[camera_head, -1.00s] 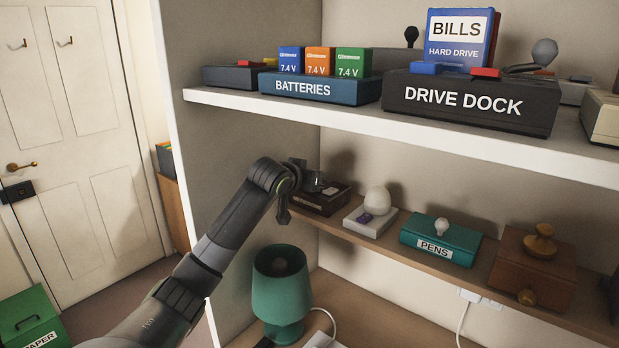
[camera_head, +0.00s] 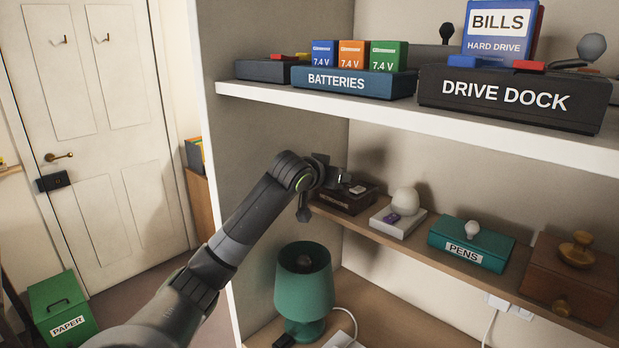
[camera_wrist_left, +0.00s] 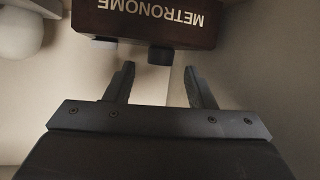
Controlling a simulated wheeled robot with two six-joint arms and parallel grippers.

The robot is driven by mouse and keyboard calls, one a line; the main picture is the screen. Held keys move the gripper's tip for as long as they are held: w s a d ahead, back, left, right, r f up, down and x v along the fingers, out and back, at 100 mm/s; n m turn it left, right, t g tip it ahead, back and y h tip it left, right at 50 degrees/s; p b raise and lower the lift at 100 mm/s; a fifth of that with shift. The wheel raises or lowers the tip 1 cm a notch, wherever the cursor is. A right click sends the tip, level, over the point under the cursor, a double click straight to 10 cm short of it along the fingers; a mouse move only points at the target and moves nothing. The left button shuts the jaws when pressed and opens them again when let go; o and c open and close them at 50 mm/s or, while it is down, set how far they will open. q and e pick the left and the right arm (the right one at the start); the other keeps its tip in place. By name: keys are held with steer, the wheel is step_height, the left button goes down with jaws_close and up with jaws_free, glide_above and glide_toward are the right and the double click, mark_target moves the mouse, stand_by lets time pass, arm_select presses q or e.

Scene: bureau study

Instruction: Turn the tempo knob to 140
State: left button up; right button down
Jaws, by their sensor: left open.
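The metronome (camera_head: 345,201) is a dark brown box on the middle shelf in the head view, partly hidden behind my left gripper. In the left wrist view the metronome (camera_wrist_left: 185,22) shows at the top with its label upside down. A dark round knob (camera_wrist_left: 160,55) sticks out from its edge, and a smaller pale knob (camera_wrist_left: 104,42) sits left of it. My left gripper (camera_wrist_left: 160,84) is open and empty. Its fingertips point at the metronome, with the dark knob just ahead, between the lines of the fingers, seemingly apart from both. My right gripper is not in view.
A white-domed device (camera_head: 401,211) stands right of the metronome, then a green pens box (camera_head: 472,244) and a wooden box (camera_head: 570,277). The upper shelf (camera_head: 420,121) overhangs them. A green lamp (camera_head: 304,290) stands below my left arm.

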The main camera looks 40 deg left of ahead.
arm_select(q)
steer(key=b+v, duration=0.4)
steer(key=v, duration=1)
steer(key=shift+s, duration=0.35)
steer(key=shift+d, duration=0.1)
